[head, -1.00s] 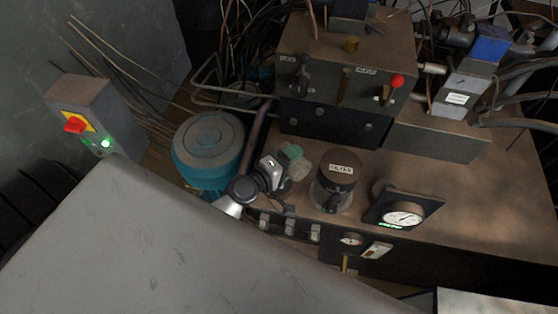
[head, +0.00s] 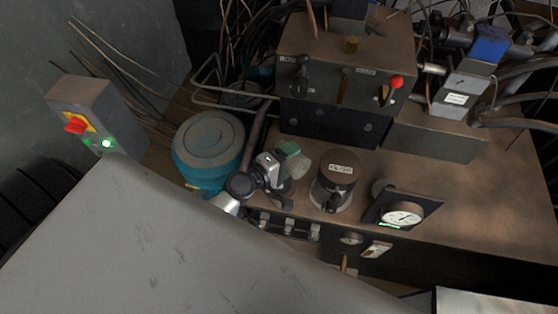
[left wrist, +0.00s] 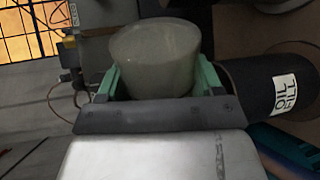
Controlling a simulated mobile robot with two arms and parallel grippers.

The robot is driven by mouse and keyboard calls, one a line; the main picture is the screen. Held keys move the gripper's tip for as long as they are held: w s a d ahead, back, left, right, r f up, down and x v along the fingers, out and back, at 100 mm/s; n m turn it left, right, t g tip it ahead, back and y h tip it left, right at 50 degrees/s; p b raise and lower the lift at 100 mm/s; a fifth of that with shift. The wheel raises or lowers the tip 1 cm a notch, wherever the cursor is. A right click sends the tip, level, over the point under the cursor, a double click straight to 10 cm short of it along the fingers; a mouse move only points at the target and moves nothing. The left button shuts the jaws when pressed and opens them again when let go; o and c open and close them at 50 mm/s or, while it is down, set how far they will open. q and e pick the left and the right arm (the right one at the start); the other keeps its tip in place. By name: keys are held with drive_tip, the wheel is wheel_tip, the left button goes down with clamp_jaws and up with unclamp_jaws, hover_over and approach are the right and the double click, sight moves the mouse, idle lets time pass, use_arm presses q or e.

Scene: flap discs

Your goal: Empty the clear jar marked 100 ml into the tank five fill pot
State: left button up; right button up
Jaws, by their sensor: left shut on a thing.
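My left gripper (head: 283,160) is shut on a clear, cloudy-looking jar (head: 301,166) above the bench, just left of a dark round pot (head: 338,184). In the left wrist view the jar (left wrist: 155,58) sits between the green finger pads (left wrist: 157,82). Against the turned lettering on the pot, the jar looks tipped well over. Its 100 ml mark is not readable and I cannot tell its contents. The pot (left wrist: 262,88) carries a white label reading OIL FILL in the left wrist view. The jar looks apart from it. My right gripper is out of view.
A blue-green drum (head: 208,150) stands close left of the gripper. A grey control box with levers (head: 345,75) stands behind. A gauge (head: 403,214) sits right of the pot. Bare bench top (head: 460,190) lies to the right. Cables crowd the back.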

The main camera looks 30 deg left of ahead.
use_arm(q)
drive_tip(key=shift+r, duration=0.1)
drive_tip(key=shift+w+a+f+n+h+b, duration=0.1)
drive_tip(key=shift+a+f+n+h+b, duration=0.25)
drive_tip(key=shift+f+n+b, duration=0.35)
drive_tip(key=shift+w+a+r+n+h, duration=0.1)
drive_tip(key=shift+a+r+n+h, duration=0.15)
drive_tip(key=shift+r+n, duration=0.25)
drive_tip(key=shift+w+a+r+n+h+p, duration=0.15)
drive_tip(key=shift+a+n, duration=0.1)
drive_tip(key=shift+n, duration=0.3)
drive_tip(key=shift+w+a+f+n+h+p, duration=0.1)
drive_tip(key=shift+a+n+h+p, duration=0.1)
drive_tip(key=shift+n, duration=0.35)
drive_tip(key=a+n, duration=0.1)
drive_tip(key=n+h, duration=0.1)
drive_tip(key=n, duration=0.1)
drive_tip(key=shift+w+a+r, duration=0.2)
drive_tip(key=shift+w+a, duration=0.1)
drive_tip(key=shift+a, duration=0.1)
